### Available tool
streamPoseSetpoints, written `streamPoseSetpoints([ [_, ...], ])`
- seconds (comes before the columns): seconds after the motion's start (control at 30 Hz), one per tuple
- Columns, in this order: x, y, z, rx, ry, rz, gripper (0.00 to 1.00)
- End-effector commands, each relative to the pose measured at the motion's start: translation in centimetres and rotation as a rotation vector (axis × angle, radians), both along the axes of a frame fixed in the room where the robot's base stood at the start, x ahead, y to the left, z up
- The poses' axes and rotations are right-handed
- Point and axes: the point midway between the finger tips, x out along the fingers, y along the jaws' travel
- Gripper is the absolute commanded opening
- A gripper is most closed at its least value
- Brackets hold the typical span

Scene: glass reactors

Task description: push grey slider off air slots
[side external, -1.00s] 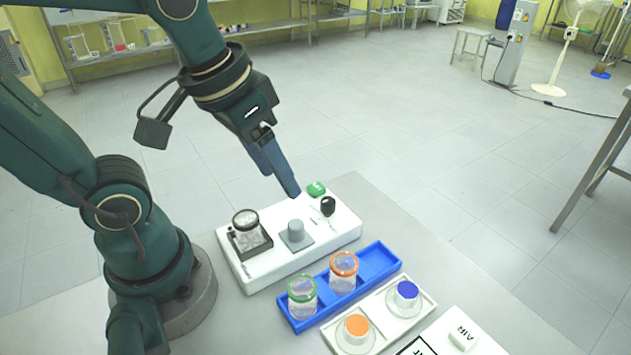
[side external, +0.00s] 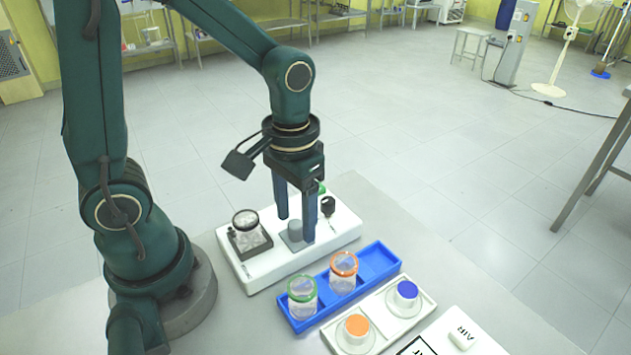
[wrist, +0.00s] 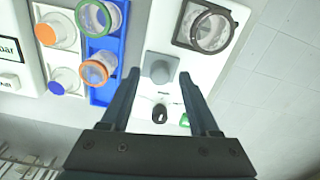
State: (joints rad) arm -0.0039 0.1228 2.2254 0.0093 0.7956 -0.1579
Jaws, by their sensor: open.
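A grey round knob on a grey square plate (side external: 293,244) sits in the middle of the long white unit (side external: 255,281). It is the only grey slider-like part I can make out; air slots cannot be made out. My gripper (side external: 296,229) points down with its fingers open on either side of the knob, tips low near the plate. In the wrist view the knob (wrist: 160,71) lies between the fingertips, with no clear contact. A white block (side external: 462,340) sits beside the word AIR on a white panel at the lower right.
On the unit are a dark-framed glass chamber (side external: 248,232), a black knob (side external: 328,205) and a green button (wrist: 184,120). A blue tray (side external: 379,259) holds green- and orange-rimmed jars. A white tray (side external: 381,315) holds orange- and blue-topped cups.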

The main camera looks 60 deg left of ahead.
Motion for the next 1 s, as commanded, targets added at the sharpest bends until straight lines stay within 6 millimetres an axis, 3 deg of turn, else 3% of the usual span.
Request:
streamPoseSetpoints([
  [0.33, -0.01, 0.00, -0.50, 0.000, -0.001, 0.000, 0.62],
  [0.5, -0.01, 0.00, -0.48, 0.000, -0.001, 0.000, 0.00],
  [1.0, 0.00, -0.01, -0.45, 0.000, -0.002, 0.000, 0.00],
])
